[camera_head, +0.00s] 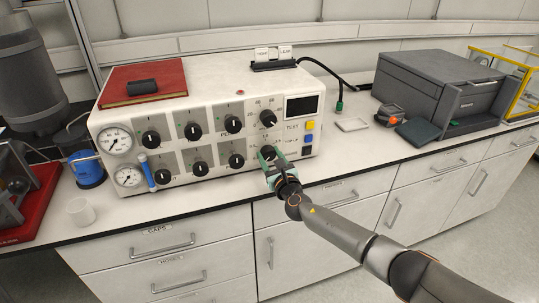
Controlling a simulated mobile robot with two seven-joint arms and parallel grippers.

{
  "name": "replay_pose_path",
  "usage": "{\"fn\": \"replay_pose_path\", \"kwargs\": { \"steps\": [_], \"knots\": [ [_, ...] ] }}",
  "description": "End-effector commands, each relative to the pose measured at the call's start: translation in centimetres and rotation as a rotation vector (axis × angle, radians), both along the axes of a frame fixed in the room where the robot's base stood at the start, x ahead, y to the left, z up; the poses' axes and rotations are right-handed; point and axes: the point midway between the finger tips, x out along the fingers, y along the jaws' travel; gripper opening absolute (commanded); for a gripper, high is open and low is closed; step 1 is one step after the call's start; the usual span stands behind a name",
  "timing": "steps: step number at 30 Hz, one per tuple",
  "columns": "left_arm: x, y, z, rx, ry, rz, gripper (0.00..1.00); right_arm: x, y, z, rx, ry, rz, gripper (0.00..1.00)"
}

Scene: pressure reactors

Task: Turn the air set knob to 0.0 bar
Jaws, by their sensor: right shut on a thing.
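The white control box (215,98) stands on the bench with several black knobs on its front. My right gripper (268,156), with green fingers, is shut on the lower right black knob (267,152) and partly covers it. The upper right knob (268,118) is free above it, with a printed scale around it. The labels are too small to tell which knob is the air set knob. Two round gauges (115,140) are at the left of the front. My left gripper is not in view.
A red book (145,88) with a dark cylinder lies on the box. A blue pen-like item (147,172) leans at the gauges. A grey printer-like unit (435,85) stands right. A white cup (81,212) is front left.

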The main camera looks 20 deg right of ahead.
Motion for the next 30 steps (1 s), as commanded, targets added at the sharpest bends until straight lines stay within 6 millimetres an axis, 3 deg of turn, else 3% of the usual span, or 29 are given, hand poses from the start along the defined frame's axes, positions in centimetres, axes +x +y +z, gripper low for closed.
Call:
{"fn": "replay_pose_path", "kwargs": {
  "steps": [14,15,23,30],
  "knots": [
    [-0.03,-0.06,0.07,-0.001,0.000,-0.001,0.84,-0.01,-0.03,-0.06,-0.020,0.000,0.000,0.00],
    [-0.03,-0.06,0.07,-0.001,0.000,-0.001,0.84,-0.01,-0.03,-0.06,-0.020,0.000,0.000,0.53],
    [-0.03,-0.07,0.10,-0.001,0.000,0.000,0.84,-0.01,-0.03,-0.04,-0.017,-0.001,0.000,0.82],
    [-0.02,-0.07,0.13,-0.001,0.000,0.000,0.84,-0.04,-0.01,-0.01,-0.016,-0.001,0.000,0.82]
  ]
}}
